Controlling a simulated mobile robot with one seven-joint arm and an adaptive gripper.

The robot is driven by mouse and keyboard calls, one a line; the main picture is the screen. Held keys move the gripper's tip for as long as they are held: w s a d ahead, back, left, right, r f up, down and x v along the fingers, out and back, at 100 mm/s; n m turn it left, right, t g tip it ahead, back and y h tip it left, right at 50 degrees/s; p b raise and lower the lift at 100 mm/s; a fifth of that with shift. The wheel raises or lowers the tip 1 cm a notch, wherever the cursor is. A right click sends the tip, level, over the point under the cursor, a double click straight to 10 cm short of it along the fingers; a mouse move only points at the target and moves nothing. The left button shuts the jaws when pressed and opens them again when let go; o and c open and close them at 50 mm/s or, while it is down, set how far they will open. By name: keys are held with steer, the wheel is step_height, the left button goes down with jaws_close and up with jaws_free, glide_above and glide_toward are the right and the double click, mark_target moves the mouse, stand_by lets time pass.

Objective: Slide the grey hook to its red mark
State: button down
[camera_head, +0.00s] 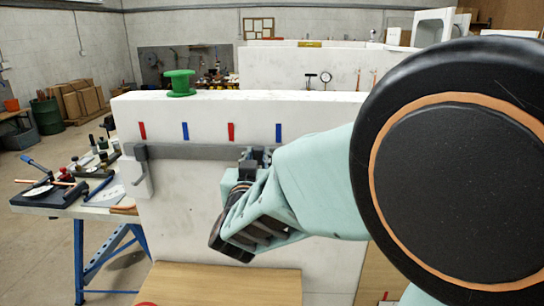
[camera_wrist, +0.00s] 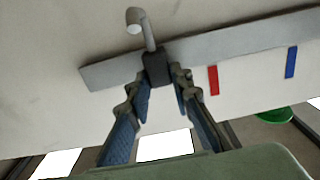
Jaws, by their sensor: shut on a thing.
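The grey hook (camera_wrist: 138,22) shows in the wrist view as a pale curved rod rising from a dark block (camera_wrist: 156,68). The block sits on the grey rail (camera_wrist: 235,42), near the rail's left end in that view. My gripper (camera_wrist: 160,84) is shut on the block, one finger on each side. In the head view my gripper (camera_head: 250,165) is at the right part of the rail (camera_head: 195,152), and my arm hides much of the hook. Red marks (camera_head: 231,132) and (camera_head: 142,131) are on the white wall above the rail; one red mark (camera_wrist: 213,80) shows right of my gripper in the wrist view.
Blue marks (camera_head: 185,131) and (camera_head: 278,132) alternate with the red ones. A green spool (camera_head: 181,84) stands on the white wall's top. A dark grey piece (camera_head: 140,153) with a pale part below it is at the rail's left end. A tool bench (camera_head: 60,205) stands left.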

steer(key=a, duration=0.7)
steer(key=shift+w+a+r, duration=0.1)
steer(key=shift+w+a, duration=0.05)
steer(key=c, duration=1.7)
jaws_free()
steer(key=s, duration=1.2)
steer(key=shift+a, duration=0.15)
